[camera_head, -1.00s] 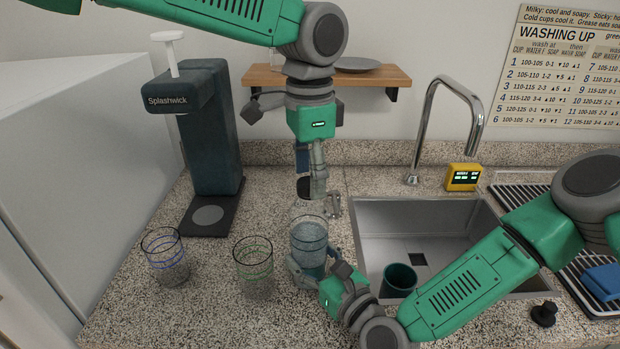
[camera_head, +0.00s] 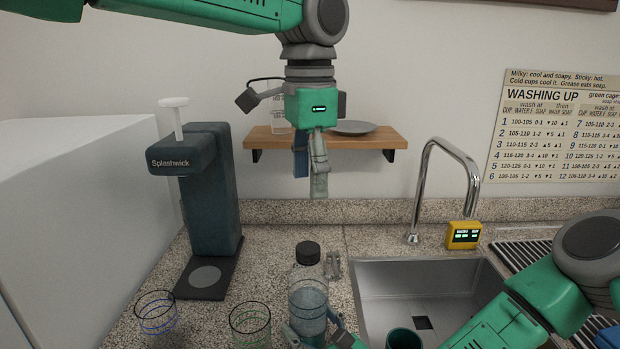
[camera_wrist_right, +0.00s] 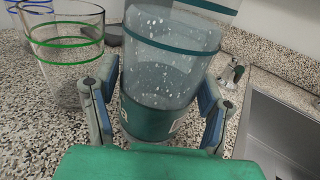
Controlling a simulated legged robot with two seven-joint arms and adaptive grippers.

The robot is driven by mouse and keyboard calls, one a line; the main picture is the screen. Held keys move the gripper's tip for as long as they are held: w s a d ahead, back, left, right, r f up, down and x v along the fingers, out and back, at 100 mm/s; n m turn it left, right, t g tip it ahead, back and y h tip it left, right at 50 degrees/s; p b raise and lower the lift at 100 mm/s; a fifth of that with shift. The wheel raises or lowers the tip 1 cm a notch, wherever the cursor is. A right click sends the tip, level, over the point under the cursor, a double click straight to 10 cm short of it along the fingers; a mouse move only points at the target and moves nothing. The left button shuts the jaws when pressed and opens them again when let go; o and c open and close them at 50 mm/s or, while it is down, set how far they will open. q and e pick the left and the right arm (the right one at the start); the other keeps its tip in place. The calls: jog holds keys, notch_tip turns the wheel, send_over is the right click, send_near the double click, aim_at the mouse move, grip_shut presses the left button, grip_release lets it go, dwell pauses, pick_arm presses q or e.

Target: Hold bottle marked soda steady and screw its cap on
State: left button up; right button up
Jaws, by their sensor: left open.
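The clear bottle (camera_head: 308,297) stands upright on the counter, holding clear bubbly liquid. A black cap (camera_head: 307,254) sits on its neck; whether it is tight cannot be told. In the right wrist view the bottle (camera_wrist_right: 165,60) has a teal label low down and a teal ring; no marking is readable. My right gripper (camera_wrist_right: 158,85) is shut on its lower body, one finger on each side. It shows in part at the lower edge of the head view (camera_head: 312,335). My left gripper (camera_head: 310,183) is open and empty, pointing down, well above the cap.
A blue-ringed glass (camera_head: 157,318) and a green-ringed glass (camera_head: 250,325) stand left of the bottle. The Splashwick dispenser (camera_head: 210,200) stands behind them. The sink (camera_head: 375,275) with its tap (camera_head: 417,190) is right. A wooden shelf (camera_head: 370,141) is on the wall behind my left gripper.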

jog(key=shift+o, duration=0.3)
jog(key=shift+d, duration=0.1)
jog(key=v, duration=1.1)
jog(key=shift+s+d, duration=0.25)
jog(key=shift+s, duration=0.1)
